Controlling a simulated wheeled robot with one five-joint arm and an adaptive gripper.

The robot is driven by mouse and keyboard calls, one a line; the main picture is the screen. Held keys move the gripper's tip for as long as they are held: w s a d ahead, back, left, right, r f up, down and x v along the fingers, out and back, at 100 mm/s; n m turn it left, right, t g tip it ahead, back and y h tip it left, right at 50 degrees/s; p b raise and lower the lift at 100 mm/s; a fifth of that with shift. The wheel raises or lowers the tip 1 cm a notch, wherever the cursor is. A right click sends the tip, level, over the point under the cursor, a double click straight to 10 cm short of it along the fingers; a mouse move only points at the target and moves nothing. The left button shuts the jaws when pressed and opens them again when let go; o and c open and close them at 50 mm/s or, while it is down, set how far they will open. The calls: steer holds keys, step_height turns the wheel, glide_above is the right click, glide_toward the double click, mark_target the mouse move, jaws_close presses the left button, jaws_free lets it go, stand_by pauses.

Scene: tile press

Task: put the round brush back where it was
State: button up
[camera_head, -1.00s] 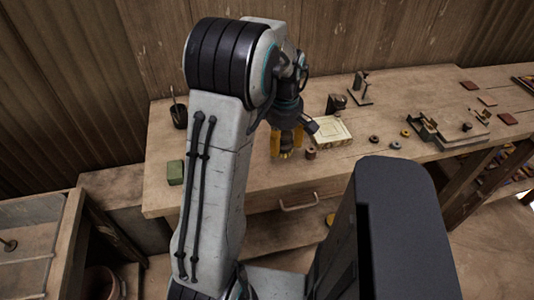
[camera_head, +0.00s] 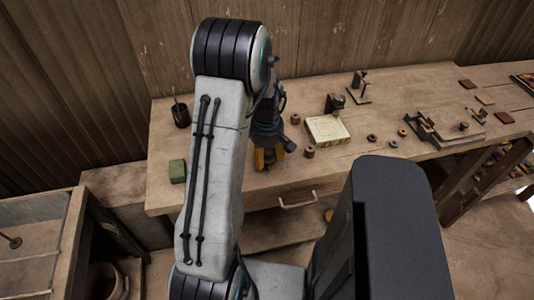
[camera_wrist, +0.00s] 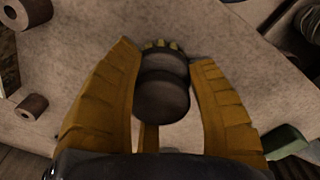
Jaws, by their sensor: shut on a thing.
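My gripper (camera_head: 268,158) hangs over the front left part of the workbench (camera_head: 225,185), seen past my arm. In the head view the brush is hidden by my gripper and arm. I cannot tell whether it touches the bench top.
A green block (camera_head: 177,171) and a dark cup (camera_head: 181,113) stand left of my gripper. Two brown spools (camera_head: 309,152) (camera_head: 295,118) and a pale slab (camera_head: 327,129) are to its right. Small rings and a press fixture (camera_head: 445,130) lie further right.

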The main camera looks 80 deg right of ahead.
mark_target(266, 150)
steer(key=shift+f, duration=0.1)
steer(key=shift+f, duration=0.15)
steer(key=o, duration=1.1)
steer(key=shift+o, duration=0.2)
step_height(266, 150, up, 8)
steer(key=shift+a+b, duration=0.1)
steer(key=shift+b, duration=0.4)
steer(key=shift+w+a+r+b, duration=0.1)
steer(key=shift+r+b, duration=0.5)
steer(key=shift+r, duration=0.55)
steer(key=shift+a+r+b, duration=0.1)
steer(key=shift+r+b, duration=0.45)
steer(key=shift+r, duration=0.55)
